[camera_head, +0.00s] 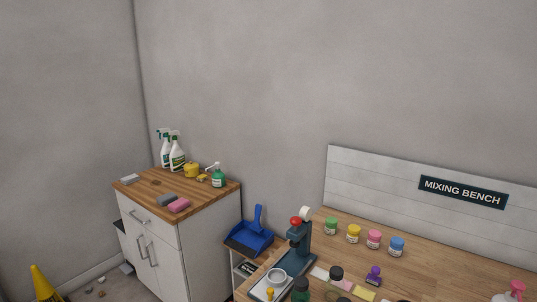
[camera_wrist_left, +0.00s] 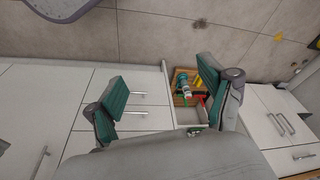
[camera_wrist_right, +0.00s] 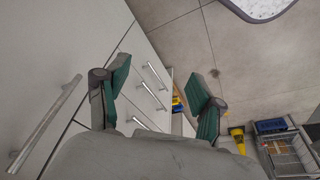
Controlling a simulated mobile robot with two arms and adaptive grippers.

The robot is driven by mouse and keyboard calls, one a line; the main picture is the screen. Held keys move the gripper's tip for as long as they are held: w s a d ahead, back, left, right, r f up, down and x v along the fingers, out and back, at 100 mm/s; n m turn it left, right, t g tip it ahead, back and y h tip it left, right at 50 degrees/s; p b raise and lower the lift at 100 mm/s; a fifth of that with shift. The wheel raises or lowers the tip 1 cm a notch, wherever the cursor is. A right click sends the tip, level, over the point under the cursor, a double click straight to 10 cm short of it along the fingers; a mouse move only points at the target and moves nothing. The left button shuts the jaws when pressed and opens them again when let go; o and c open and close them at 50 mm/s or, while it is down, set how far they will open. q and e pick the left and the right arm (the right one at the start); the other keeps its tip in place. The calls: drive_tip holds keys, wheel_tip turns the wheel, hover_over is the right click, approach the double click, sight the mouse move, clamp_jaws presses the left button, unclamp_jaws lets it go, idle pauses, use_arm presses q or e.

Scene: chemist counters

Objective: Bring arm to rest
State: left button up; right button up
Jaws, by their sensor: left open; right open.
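My left gripper (camera_wrist_left: 160,95) shows in the left wrist view with its green-padded fingers spread wide and nothing between them. Behind it are white drawer fronts and an open drawer (camera_wrist_left: 188,117) holding green, yellow and red items. My right gripper (camera_wrist_right: 160,92) shows in the right wrist view, also spread and empty, in front of white drawer fronts with metal handles (camera_wrist_right: 150,80) and the grey floor. Neither gripper nor arm shows in the head view.
The mixing bench (camera_head: 440,270) carries several coloured jars and a dark blue press (camera_head: 299,240). A white cabinet (camera_head: 205,235) with spray bottles stands left, a blue dustpan (camera_head: 249,237) between them. A yellow cone (camera_head: 44,284) stands on the floor. A wire basket (camera_wrist_right: 287,150) shows in the right wrist view.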

use_arm(q)
drive_tip(key=s+a+f+g, duration=0.1)
drive_tip(key=s+f, duration=0.3)
drive_tip(key=f, duration=0.5)
drive_tip(key=s+f, duration=0.4)
drive_tip(key=f, duration=0.5)
use_arm(e)
drive_tip(key=s+d+f+g, duration=0.1)
drive_tip(key=s+f, duration=0.3)
drive_tip(key=f, duration=0.5)
drive_tip(key=s+f, duration=0.4)
drive_tip(key=f, duration=0.5)
use_arm(q)
drive_tip(key=s+a+f, duration=0.2)
drive_tip(key=s+f, duration=0.6)
drive_tip(key=s, duration=0.3)
drive_tip(key=shift+s+a+g+b, duration=0.15)
drive_tip(key=shift+g+b, duration=0.25)
use_arm(e)
drive_tip(key=s+d+f, duration=0.2)
drive_tip(key=s+f, duration=0.6)
drive_tip(key=s, duration=0.3)
drive_tip(key=shift+s+d+g, duration=0.15)
drive_tip(key=shift+g, duration=0.25)
